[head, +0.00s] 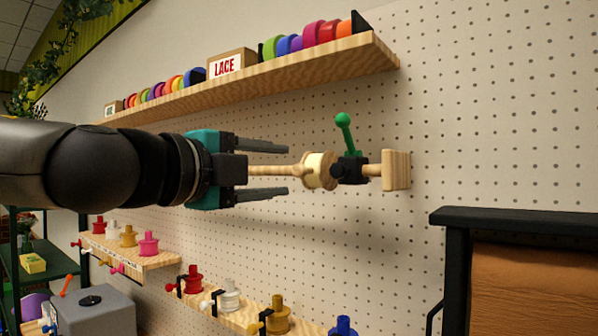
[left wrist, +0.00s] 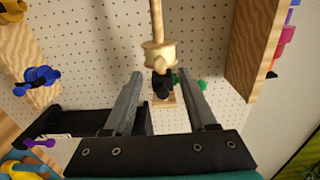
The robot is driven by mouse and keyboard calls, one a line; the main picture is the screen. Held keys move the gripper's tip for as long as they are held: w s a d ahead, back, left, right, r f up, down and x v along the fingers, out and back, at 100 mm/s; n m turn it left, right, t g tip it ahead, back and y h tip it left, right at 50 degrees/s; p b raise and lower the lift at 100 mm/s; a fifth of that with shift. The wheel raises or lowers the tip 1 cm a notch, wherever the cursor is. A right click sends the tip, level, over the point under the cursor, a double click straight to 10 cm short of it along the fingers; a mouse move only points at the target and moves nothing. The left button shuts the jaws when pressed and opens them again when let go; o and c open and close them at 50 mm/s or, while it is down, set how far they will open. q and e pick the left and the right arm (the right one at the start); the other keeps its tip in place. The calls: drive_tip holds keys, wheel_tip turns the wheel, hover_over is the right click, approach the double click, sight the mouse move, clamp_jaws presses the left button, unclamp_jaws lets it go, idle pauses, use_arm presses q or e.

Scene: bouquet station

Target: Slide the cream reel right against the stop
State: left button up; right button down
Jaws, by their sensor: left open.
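The cream reel (head: 319,171) sits on a horizontal wooden rod (head: 267,171) in front of the pegboard. A black clamp (head: 349,169) with a green lever (head: 346,134) is just right of it; I cannot tell if they touch. A wooden end block (head: 396,170) is further right. My left gripper (head: 286,168) is open, one finger above and one below the rod, its fingertips just left of the reel. In the left wrist view the reel (left wrist: 159,57) shows between and beyond the fingers (left wrist: 165,77). My right gripper is out of view.
A wooden shelf (head: 290,72) with ribbon rolls and a LACE box (head: 232,64) runs above. Lower racks (head: 147,259) hold several coloured spools. A black-framed brown panel (head: 528,280) stands at lower right. The pegboard right of the end block is clear.

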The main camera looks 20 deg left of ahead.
sight(296, 171)
use_arm(q)
drive_tip(key=shift+x, duration=3.05)
clamp_jaws()
